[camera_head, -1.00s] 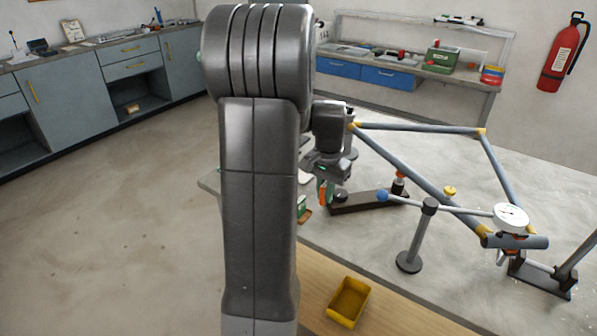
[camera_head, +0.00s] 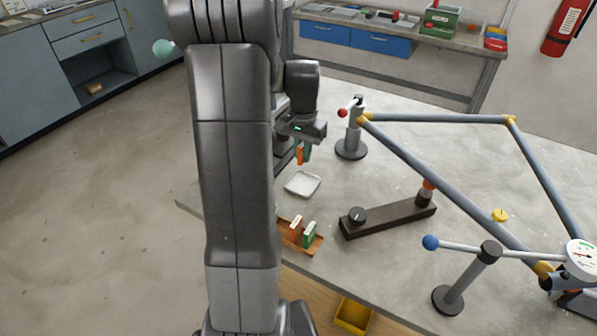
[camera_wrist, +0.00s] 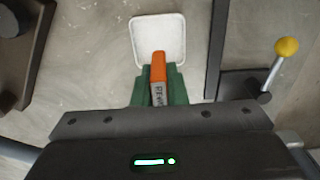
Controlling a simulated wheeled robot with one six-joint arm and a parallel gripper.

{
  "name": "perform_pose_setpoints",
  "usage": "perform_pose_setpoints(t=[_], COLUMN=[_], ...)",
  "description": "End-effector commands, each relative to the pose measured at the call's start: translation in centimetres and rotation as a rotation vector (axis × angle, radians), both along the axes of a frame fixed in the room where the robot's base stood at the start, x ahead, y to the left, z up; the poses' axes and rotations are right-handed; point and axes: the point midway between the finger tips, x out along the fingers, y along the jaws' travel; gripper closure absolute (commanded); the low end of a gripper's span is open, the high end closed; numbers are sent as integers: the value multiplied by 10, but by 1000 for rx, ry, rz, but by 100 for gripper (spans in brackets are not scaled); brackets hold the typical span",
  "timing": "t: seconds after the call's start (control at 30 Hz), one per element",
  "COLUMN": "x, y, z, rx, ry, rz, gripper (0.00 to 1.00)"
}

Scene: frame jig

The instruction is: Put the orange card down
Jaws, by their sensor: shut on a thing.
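The orange card (camera_head: 300,156) is held upright between the green fingers of my gripper (camera_head: 304,152), which is shut on it. In the wrist view the orange card (camera_wrist: 158,68) shows edge-on with part of a printed label, clamped by the green fingers (camera_wrist: 159,90). A shallow white tray (camera_head: 302,184) lies on the grey table. In the wrist view the card's far end overlaps the white tray (camera_wrist: 145,25). The card appears above the tray; the exact gap cannot be told.
A wooden rack (camera_head: 316,246) holds an orange-and-white card (camera_head: 295,228) and a green one (camera_head: 309,233) nearer the front. A dark bar with a knob (camera_head: 390,216) lies to the right.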

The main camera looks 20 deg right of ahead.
Motion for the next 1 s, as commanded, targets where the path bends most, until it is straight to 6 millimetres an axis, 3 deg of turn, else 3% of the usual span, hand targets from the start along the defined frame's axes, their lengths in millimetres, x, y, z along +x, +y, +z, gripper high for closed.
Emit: perform_pose_setpoints(t=[0.13, 0.6, 0.97, 1.0], x=[-1, -1, 0, 0], y=[0, 0, 0, 0], z=[-30, -82, -88, -87], rx=[2, 2, 0, 1], ry=[6, 5, 1, 1], rz=[0, 0, 0, 0], gripper=[100, 100, 100, 84])
